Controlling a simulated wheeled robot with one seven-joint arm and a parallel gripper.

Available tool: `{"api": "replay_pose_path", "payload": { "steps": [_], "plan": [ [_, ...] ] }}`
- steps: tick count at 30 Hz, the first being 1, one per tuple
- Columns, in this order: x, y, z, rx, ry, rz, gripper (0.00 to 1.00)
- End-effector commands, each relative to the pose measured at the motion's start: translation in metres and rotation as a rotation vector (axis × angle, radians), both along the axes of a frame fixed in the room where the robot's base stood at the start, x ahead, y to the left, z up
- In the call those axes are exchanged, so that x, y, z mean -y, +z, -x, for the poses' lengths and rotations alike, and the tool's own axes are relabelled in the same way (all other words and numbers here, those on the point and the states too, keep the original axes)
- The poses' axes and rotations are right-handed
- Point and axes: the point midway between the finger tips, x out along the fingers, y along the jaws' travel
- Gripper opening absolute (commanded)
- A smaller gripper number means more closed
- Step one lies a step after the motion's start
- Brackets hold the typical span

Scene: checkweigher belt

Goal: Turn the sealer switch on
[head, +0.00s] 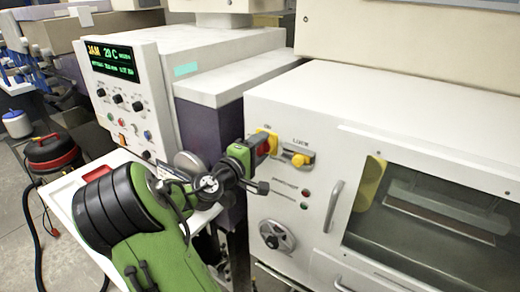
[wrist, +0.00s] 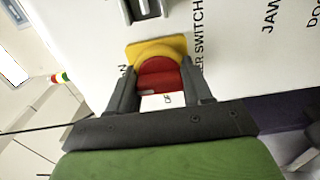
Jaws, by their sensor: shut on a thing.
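The sealer switch is a red rotary knob (head: 264,148) on a yellow plate (head: 273,141), on the upper left of the white cabinet front. In the wrist view the red knob (wrist: 160,74) sits between my fingers, with the yellow plate (wrist: 148,47) behind it. Printed words beside it read partly "ER SWITCH"; the other small labels near it are partly covered. My gripper (wrist: 155,80) is shut on the red knob, one finger on each side. In the head view my gripper (head: 256,146) reaches the knob from the left and hides part of it.
Below are small indicator lights, a door handle (head: 333,206) and a round dial (head: 277,236). A control box with a lit display (head: 113,61) stands left. A red-black vacuum (head: 51,151) is on the floor.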

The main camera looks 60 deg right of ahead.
Motion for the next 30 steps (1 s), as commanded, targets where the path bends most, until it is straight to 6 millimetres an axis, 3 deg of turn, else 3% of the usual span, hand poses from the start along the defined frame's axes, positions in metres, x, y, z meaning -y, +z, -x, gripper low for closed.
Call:
{"api": "replay_pose_path", "payload": {
  "steps": [9,10,14,23,26,30],
  "plan": [
    [0.000,-0.002,0.000,0.004,0.000,-0.007,0.20],
    [0.000,-0.002,0.000,0.004,0.000,-0.007,0.55],
    [0.000,-0.002,0.000,0.004,0.000,-0.005,0.74],
    [-0.002,-0.001,-0.001,0.003,0.001,-0.004,0.76],
    [-0.015,-0.001,-0.004,0.004,0.005,-0.004,0.76],
    [-0.051,-0.002,-0.010,0.002,0.009,-0.005,0.76]
  ]
}}
